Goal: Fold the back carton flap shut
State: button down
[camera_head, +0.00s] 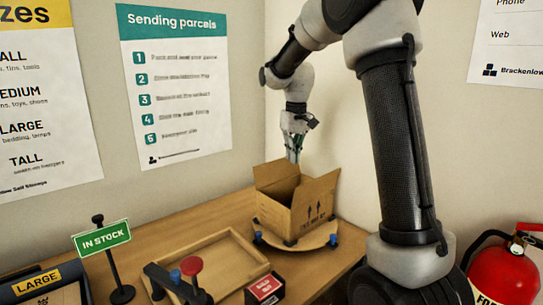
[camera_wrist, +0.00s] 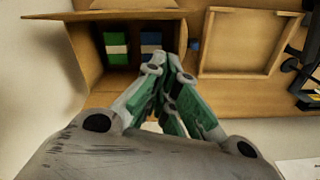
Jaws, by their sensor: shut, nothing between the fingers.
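The open cardboard carton (camera_head: 297,208) stands upright on a round wooden board (camera_head: 270,237) in the head view. A flap at its back left (camera_head: 276,173) stands raised, and a flap on the right (camera_head: 323,186) sticks up and outward. My gripper (camera_head: 293,156) is shut and empty, pointing down just behind the carton's raised flaps. In the wrist view my closed fingers (camera_wrist: 171,66) lie over the carton's edge area, and the carton's opening shows green (camera_wrist: 117,45) and blue (camera_wrist: 150,42) items inside. Whether my fingers touch a flap I cannot tell.
A shallow wooden tray (camera_head: 187,270) lies left of the carton on the wooden table (camera_head: 170,238). An IN STOCK sign (camera_head: 102,239), a red-knobbed device (camera_head: 191,266) and a small black-red box (camera_head: 265,289) stand nearer. Walls close in behind the carton.

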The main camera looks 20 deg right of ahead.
jog(key=n, duration=0.1)
send_near(274, 163)
jog(key=f, duration=0.5)
jog(key=shift+w+a, duration=0.2)
jog(key=w+r+n+t, duration=0.1)
jog(key=w+r+n, duration=0.1)
jog(key=w+r, duration=0.45)
jog(key=s+f, duration=0.3)
jog(key=f, duration=0.6)
jog(key=shift+d, duration=0.2)
jog(key=shift+s+d+y, duration=0.15)
jog(key=shift+y, duration=0.15)
